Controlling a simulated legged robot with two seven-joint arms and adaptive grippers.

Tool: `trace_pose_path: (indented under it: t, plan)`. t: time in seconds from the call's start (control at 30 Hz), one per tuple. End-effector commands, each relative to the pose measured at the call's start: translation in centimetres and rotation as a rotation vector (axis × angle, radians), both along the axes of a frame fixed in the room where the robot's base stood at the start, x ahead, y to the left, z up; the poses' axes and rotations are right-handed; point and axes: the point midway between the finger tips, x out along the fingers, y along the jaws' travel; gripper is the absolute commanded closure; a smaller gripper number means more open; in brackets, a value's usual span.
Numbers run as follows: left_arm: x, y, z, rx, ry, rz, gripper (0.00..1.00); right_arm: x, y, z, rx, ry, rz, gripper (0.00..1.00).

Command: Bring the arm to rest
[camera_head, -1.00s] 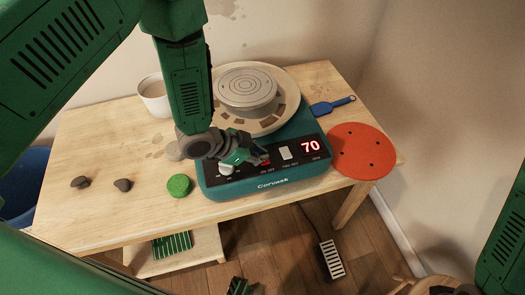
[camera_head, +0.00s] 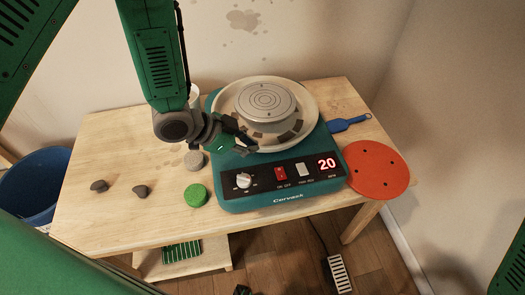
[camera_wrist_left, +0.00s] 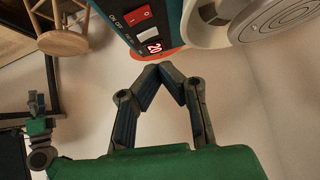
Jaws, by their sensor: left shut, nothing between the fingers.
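My left gripper (camera_head: 246,146) is above the left rim of the pottery wheel's splash pan, by the back left of the control panel. In the left wrist view its fingertips (camera_wrist_left: 160,68) meet, with nothing between them. The teal pottery wheel (camera_head: 270,201) has a knob (camera_head: 243,181), a red switch (camera_head: 281,173), a white switch (camera_head: 304,170) and a red display (camera_head: 326,163) reading 20. A green and dark gripper, apparently my right one (camera_wrist_left: 38,108), shows small at the left of the left wrist view; its jaws are unclear.
A green round sponge (camera_head: 196,195), a grey lump (camera_head: 194,160) and two dark stones (camera_head: 99,186) lie left of the wheel. An orange disc (camera_head: 378,170) and a blue tool (camera_head: 349,123) lie right. A blue bucket (camera_head: 45,187) stands left of the wooden table (camera_head: 100,225).

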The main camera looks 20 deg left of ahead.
Motion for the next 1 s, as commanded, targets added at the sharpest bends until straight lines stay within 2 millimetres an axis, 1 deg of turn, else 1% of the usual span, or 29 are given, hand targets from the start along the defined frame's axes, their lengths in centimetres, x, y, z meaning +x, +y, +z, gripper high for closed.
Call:
trace_pose_path:
  t: [0.13,0.6,0.67,0.73,0.77,0.87,0.9,0.97,1.0]
  plan:
    - [-0.3,0.4,0.5,0.0,0.001,-0.002,1.0,0.0,0.0,0.0,0.0,0.0,-0.001,0.6]
    - [-0.3,0.7,0.5,-0.003,0.001,-0.001,1.0,0.0,0.0,0.0,0.0,0.0,-0.001,0.6]
    - [-0.5,0.7,0.4,-0.001,0.006,0.005,1.0,0.0,0.0,0.0,0.0,0.0,-0.001,0.6]
    - [-1.1,1.0,-0.5,-0.001,0.037,0.039,1.0,0.0,0.0,0.0,0.0,0.0,-0.001,0.6]
    - [-1.7,1.2,-1.1,0.0,0.062,0.068,1.0,0.0,0.0,0.0,0.0,0.0,-0.001,0.6]
    - [-5.0,2.6,-4.5,0.013,0.196,0.226,1.0,0.0,0.0,0.0,0.0,0.0,-0.001,0.6]
    - [-6.8,3.3,-6.0,0.025,0.264,0.309,1.0,0.0,0.0,0.0,0.0,0.0,-0.001,0.6]
    - [-9.9,4.5,-8.2,0.05,0.369,0.435,1.0,0.0,0.0,0.0,0.0,0.0,-0.001,0.6]
    - [-12.1,5.3,-9.4,0.069,0.433,0.516,1.0,0.0,0.0,0.0,0.0,0.0,-0.001,0.6]
